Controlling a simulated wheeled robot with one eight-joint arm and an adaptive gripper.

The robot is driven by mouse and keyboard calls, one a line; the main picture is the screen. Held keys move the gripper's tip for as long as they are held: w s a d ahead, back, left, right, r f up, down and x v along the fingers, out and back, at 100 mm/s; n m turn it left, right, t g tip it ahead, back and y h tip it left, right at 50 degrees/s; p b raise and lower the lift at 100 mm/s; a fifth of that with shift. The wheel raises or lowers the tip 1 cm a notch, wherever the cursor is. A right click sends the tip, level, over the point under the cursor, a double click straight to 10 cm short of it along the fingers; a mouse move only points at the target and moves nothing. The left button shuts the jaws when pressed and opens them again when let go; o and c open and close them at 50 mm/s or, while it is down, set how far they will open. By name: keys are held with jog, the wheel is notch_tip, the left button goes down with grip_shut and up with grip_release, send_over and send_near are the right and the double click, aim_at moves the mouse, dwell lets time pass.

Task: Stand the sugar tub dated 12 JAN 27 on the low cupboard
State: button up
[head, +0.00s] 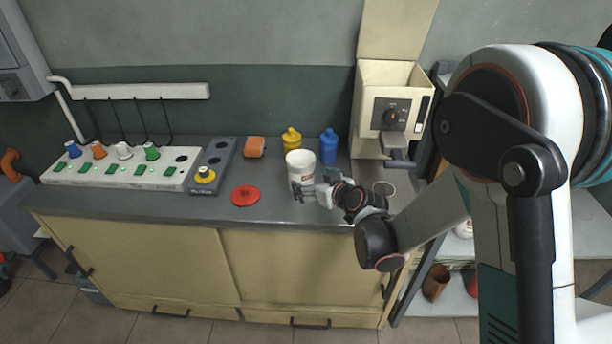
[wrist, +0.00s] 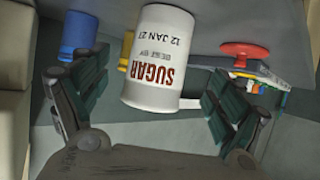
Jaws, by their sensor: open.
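The white sugar tub (head: 300,168) stands upright on the grey top of the low beige cupboard (head: 285,204). In the wrist view, which is upside down, the tub (wrist: 158,60) shows its label: SUGAR, BEST BY, 12 JAN 27. My gripper (head: 313,184) is open at the tub's front right side. In the wrist view the fingers of my gripper (wrist: 155,90) are spread to either side of the tub, with gaps visible between fingers and tub. The far side of the tub is hidden.
Behind the tub stand a yellow container (head: 291,140) and a blue one (head: 329,148). A red disc (head: 245,196) is to the left, with an orange block (head: 254,147) behind it. A cream press (head: 390,105) stands right. A white switch panel (head: 115,172) fills the left.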

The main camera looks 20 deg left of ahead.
jog(key=shift+p+v, duration=0.3)
jog(key=shift+v, duration=1.45)
